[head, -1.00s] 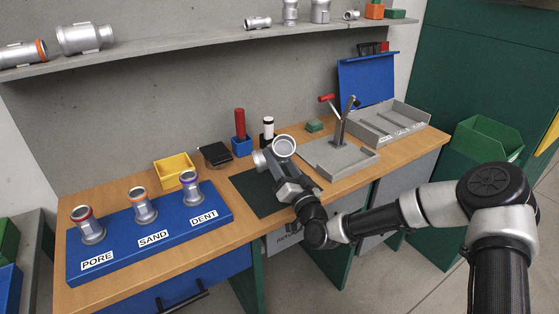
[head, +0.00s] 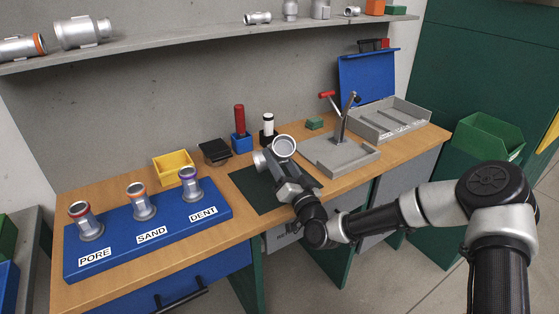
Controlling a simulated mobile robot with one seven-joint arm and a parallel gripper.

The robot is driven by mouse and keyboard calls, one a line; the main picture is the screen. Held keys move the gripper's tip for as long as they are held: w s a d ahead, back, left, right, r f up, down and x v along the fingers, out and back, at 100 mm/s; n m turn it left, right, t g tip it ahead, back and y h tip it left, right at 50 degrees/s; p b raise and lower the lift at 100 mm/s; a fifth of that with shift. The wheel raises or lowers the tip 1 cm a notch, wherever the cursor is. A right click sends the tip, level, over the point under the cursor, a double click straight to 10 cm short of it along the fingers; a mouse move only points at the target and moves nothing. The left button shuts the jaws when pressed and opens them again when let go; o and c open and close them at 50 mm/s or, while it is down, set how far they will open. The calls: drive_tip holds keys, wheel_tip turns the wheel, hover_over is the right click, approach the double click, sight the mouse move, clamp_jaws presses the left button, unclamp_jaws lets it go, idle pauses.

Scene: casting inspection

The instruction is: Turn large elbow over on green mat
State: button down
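The large elbow (head: 283,146) is a grey metal pipe piece at the far side of my gripper, with one round opening facing up and toward the camera. It is over the green mat (head: 254,186), a dark sheet on the wooden bench. My gripper (head: 284,172) reaches in from the right and is at the elbow. Its fingers overlap the elbow and are too small to read, so I cannot tell whether they are shut on it. Whether the elbow touches the mat is also hidden.
Left of the mat is a blue board (head: 150,238) with several upright castings labelled PORE, SAND and DENT. A yellow bin (head: 173,168), a black box (head: 215,152) and a red-handled tool (head: 239,122) stand behind. A grey fixture (head: 340,155) and divided tray (head: 390,120) are at right.

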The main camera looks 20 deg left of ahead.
drive_tip(key=shift+f, duration=0.15)
drive_tip(key=c, duration=0.7)
unclamp_jaws()
drive_tip(key=shift+f, duration=0.2)
drive_tip(key=shift+s+b, duration=0.1)
drive_tip(key=shift+b, duration=0.2)
